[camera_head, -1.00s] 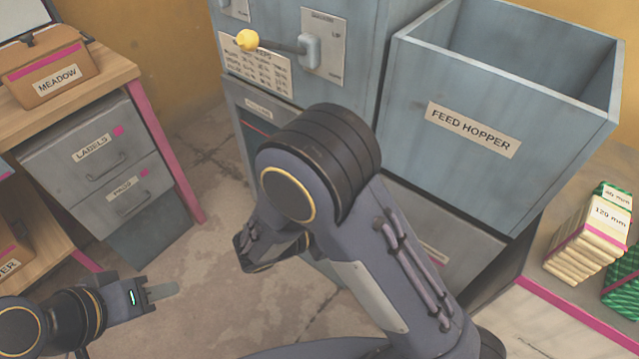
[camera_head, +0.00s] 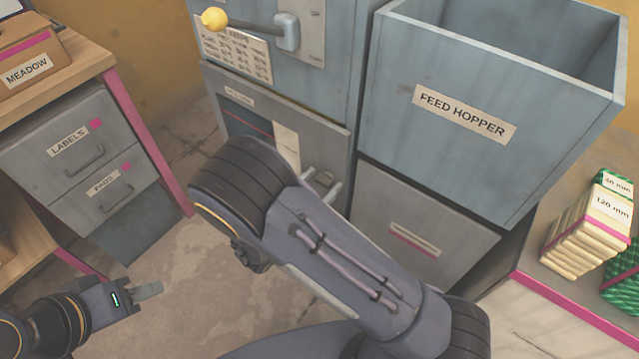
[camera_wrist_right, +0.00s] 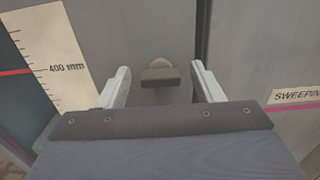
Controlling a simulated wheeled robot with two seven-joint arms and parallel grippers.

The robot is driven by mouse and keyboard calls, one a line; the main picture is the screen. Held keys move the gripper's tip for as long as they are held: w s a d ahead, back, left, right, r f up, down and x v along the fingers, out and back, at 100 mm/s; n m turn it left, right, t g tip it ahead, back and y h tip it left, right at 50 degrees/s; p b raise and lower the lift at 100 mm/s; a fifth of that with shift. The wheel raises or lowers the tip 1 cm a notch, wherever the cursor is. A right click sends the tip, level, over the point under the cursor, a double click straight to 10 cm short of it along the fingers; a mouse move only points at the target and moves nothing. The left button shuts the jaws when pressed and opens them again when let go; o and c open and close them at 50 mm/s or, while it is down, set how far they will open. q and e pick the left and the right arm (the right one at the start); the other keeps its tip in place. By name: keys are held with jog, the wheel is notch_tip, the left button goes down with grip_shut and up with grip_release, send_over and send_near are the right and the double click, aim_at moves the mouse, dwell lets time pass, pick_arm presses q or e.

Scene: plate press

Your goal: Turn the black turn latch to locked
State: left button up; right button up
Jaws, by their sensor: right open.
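The black turn latch (camera_wrist_right: 160,76) shows in the right wrist view as a short dark bar on a round boss on the grey press front, close to a vertical door seam. Its bar lies crosswise in that view. In the head view the latch (camera_head: 322,179) is small and partly covered by my right arm. My right gripper (camera_wrist_right: 161,68) is open, with one finger on each side of the latch and a visible gap to it on both sides. My left gripper (camera_head: 149,289) is at the lower left of the head view, over the floor, away from the press; its jaw opening is unclear.
The feed hopper (camera_head: 489,75) juts out at the upper right. A lever with a yellow knob (camera_head: 214,19) sticks out above. A scale strip (camera_wrist_right: 54,58) is left of the latch. A drawer cabinet (camera_head: 75,150) stands left, stacked blocks (camera_head: 585,232) right.

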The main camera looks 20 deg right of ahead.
jog(key=shift+c, duration=0.4)
jog(key=c, duration=0.9)
